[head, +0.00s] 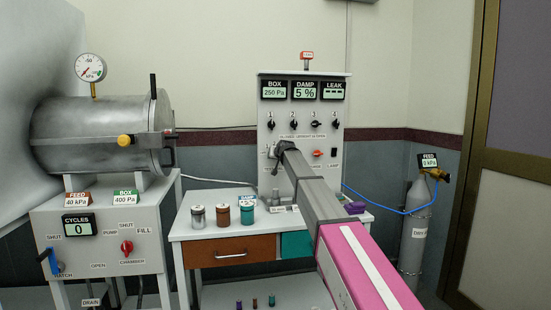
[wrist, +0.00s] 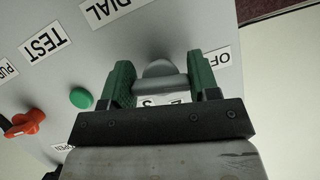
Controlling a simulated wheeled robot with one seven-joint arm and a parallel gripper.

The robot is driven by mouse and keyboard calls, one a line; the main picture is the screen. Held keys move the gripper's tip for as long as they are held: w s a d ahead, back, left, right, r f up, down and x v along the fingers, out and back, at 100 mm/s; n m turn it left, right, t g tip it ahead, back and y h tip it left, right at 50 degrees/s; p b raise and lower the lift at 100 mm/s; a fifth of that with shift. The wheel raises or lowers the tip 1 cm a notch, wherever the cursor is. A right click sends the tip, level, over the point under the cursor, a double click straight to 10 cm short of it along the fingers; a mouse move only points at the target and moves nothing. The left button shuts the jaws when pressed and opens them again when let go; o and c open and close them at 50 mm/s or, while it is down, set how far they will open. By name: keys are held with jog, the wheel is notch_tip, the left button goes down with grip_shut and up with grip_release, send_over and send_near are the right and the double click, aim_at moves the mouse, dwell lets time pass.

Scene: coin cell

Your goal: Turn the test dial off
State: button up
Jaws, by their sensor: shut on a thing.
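The test dial (wrist: 158,70) is a grey knob on the light grey panel, seen close in the wrist view. The labels DIAL (wrist: 112,12), TEST (wrist: 45,42) and a partly covered OFF (wrist: 215,61) lie around it. My gripper (wrist: 160,78) has a green finger on each side of the knob and is shut on it. A white label behind the knob is partly covered, so I cannot tell the dial's setting. In the head view my gripper (head: 283,148) is at the left of the upright panel (head: 299,126), and the dial is hidden there.
A green button (wrist: 81,97) and a red knob (wrist: 24,124) sit near the dial. In the head view several black knobs (head: 296,124) are above my gripper. Metal canisters (head: 222,214) stand on the bench at left. A gas cylinder (head: 415,225) stands at right.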

jog(key=shift+f, duration=0.15)
dwell(0.4)
jog(key=o, duration=0.9)
jog(key=shift+s, duration=0.1)
jog(key=v, duration=1)
jog(key=shift+s, duration=0.35)
